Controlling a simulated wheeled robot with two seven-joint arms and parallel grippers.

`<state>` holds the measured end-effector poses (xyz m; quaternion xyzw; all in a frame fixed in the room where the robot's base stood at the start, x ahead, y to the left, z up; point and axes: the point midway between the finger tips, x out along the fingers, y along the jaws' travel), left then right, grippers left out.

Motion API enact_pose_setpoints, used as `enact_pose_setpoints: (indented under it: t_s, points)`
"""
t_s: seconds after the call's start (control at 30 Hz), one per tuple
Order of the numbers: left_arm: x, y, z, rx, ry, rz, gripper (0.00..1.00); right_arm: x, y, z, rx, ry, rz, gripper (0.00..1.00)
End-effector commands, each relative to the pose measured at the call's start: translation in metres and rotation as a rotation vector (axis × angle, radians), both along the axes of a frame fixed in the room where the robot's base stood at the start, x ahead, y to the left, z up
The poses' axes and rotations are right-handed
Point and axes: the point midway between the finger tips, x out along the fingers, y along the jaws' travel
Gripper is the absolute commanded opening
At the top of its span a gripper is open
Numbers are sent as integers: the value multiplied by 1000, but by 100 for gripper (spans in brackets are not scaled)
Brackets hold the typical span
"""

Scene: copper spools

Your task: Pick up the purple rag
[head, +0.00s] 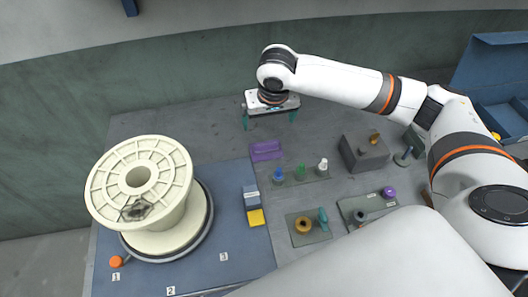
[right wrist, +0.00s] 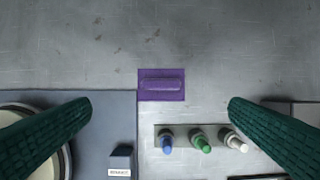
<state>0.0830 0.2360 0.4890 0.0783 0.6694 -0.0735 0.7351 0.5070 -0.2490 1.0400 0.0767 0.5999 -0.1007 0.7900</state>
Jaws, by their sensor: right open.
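The purple rag (head: 266,150) lies flat on the grey table, just behind the right corner of the blue-grey mat. It also shows in the right wrist view (right wrist: 161,85), with a raised fold along its middle. My right gripper (head: 270,121) is open and empty, above the table and behind the rag in the head view. In the right wrist view its two green fingers (right wrist: 158,108) are spread wide, with the rag between and a little beyond their tips. My left gripper is not in view.
A tray with blue, green and white pegs (right wrist: 198,138) stands close to the rag. A large cream spool (head: 142,170) stands on the mat (head: 237,175) at left. A grey block (head: 364,153) and a blue bin (head: 490,65) are at right. The table behind the rag is clear.

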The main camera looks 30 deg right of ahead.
Motion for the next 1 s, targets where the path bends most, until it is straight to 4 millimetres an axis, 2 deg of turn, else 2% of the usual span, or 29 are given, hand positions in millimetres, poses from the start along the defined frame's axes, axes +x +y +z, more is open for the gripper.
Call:
enact_pose_setpoints:
  t_s: [0.03,0.1,0.3,0.47,0.7,1.0]
  points:
    - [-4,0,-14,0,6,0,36,0,0,-13,0,0,0,100]
    - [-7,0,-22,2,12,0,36,0,0,-22,0,0,0,100]
    - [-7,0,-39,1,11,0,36,0,0,-38,0,0,0,100]
    - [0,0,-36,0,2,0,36,3,-1,-50,-1,2,-1,100]
    - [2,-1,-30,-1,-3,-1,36,14,-4,-89,0,2,-1,100]
    - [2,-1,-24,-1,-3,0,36,19,-7,-114,-1,3,-1,100]
